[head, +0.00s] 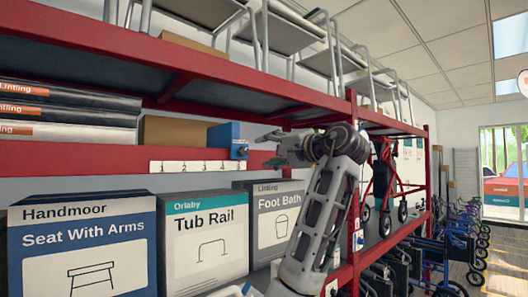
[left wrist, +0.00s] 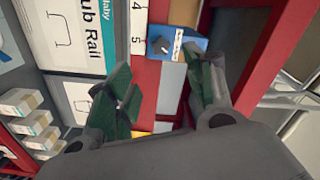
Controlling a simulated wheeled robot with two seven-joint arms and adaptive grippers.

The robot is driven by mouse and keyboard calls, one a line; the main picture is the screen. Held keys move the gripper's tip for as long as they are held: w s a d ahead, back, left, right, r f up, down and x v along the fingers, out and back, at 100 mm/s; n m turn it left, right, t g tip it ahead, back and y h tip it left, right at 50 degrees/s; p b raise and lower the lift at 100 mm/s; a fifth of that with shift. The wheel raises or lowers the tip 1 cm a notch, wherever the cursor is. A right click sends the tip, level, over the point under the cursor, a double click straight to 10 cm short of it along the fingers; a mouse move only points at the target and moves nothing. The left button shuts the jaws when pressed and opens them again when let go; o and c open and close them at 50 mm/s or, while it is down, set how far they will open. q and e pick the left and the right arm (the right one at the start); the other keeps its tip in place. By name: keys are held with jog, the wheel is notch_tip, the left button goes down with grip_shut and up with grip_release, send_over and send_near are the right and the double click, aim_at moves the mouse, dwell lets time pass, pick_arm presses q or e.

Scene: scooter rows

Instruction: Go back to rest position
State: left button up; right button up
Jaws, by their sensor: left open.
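My left gripper (head: 268,150) is raised at the front of the red shelf rack (head: 80,155), and its arm rises from the lower middle of the head view. It points left towards a blue box (head: 224,137) with a dark knob. In the left wrist view my left gripper (left wrist: 163,88) has its two green-padded fingers apart, with nothing between them. The blue box also shows there (left wrist: 185,42), beyond the fingertips and apart from them. My right gripper is in neither view.
Boxes marked Seat With Arms (head: 85,245), Tub Rail (head: 205,240) and Foot Bath (head: 276,215) stand below a numbered white strip (head: 200,167). Metal frames (head: 285,30) stand on the top shelf. Rollators (head: 465,240) line the floor at right.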

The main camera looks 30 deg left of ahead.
pick_arm(q)
jog(key=shift+s+d, duration=0.1)
jog(key=shift+d, duration=0.15)
dwell(0.6)
